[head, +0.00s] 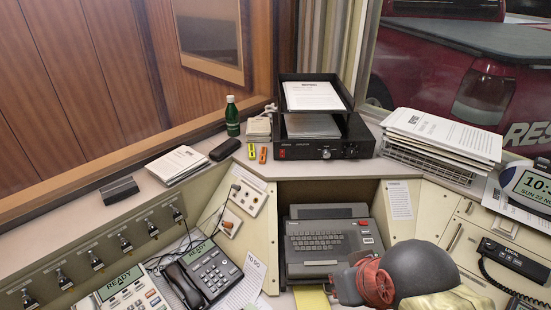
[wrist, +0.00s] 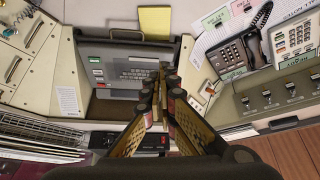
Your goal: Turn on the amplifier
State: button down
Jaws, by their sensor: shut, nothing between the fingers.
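The amplifier (head: 303,153) is a wide black box on the counter at the back middle, under a black paper tray. A small red switch (head: 283,153) is at the left of its front face, and a round knob (head: 326,154) is nearer the middle. Whether the switch is on, I cannot tell. In the wrist view, the scene is upside down and the amplifier (wrist: 150,141) is at the bottom, partly hidden by my gripper. My gripper (wrist: 162,74) is shut and empty, its fingertips seen over the keyboard machine, apart from the amplifier. The fingertips cannot be made out in the head view.
The keyboard machine (head: 329,243) sits in a recess below the amplifier. A green bottle (head: 232,117) and two small markers (head: 257,152) stand left of the amplifier; a paper stack (head: 442,135) is right. A telephone (head: 201,273) is at the lower left.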

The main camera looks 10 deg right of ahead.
aim_at(282, 156)
jog(key=w+a+n+t+y, duration=0.1)
jog(key=w+a+n+t, duration=0.15)
jog(key=w, duration=0.55)
jog(key=w+a+n+t, duration=0.1)
jog(key=w+n, duration=0.2)
jog(key=w, duration=0.6)
jog(key=w+f+n+t+h, duration=0.1)
jog(key=w+f+n+t, duration=0.2)
jog(key=w, duration=0.8)
jog(key=w+d+f+n+t+h, duration=0.1)
jog(key=w+f+n+t+h, duration=0.1)
jog(key=w+f+n+t, duration=0.2)
jog(key=w+n, duration=0.3)
jog(key=w, duration=0.5)
jog(key=shift+w+n+h, duration=0.3)
jog(key=shift+n, duration=0.05)
jog(key=shift+w+d, duration=0.1)
jog(key=b+x, duration=0.4)
jog(key=x, duration=0.9)
jog(key=shift+b, duration=0.35)
jog(key=shift+w+d+r, duration=0.1)
jog(key=shift+w, duration=0.35)
